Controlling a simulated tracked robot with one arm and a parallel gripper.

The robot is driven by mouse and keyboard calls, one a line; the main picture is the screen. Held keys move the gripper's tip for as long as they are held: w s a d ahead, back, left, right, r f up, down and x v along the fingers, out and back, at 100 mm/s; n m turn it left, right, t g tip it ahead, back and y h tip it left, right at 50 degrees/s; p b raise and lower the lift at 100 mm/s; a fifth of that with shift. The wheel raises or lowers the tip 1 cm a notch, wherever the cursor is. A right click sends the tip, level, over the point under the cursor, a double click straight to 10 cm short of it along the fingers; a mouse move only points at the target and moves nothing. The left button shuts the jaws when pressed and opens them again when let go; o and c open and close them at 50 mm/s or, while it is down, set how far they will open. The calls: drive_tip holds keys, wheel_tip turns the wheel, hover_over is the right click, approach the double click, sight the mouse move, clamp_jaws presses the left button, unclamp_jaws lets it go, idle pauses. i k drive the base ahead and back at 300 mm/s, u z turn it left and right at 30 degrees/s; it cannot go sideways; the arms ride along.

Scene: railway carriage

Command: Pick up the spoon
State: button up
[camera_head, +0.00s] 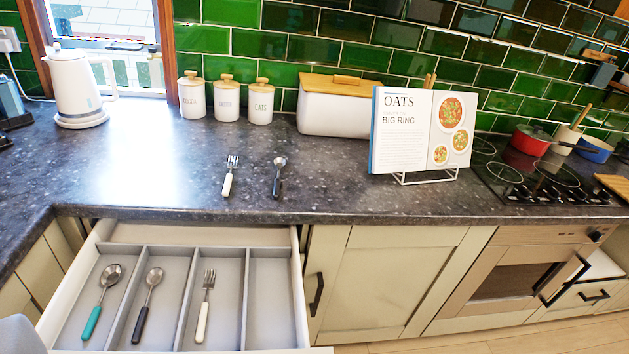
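A spoon (278,178) with a dark handle lies on the dark countertop (330,190), bowl end pointing to the back. A fork (230,177) with a cream handle lies to its left. Below, an open drawer (300,300) has several grey compartments. A teal-handled spoon (101,303) lies in the leftmost one, a dark-handled spoon (148,304) in the second and a cream-handled fork (205,305) in the third. The rightmost compartment is empty. My gripper's fingers do not show.
A white kettle (80,85), lidded canisters (226,100) and a bread bin (330,108) stand along the green tiled wall. A cookbook (421,130) on a stand is right of the spoon. A hob (535,170) with a red pan (530,141) is further right.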

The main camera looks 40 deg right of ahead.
sight(279, 162)
drive_tip(key=z, duration=0.1)
drive_tip(key=i, duration=1)
drive_tip(key=u, duration=0.05)
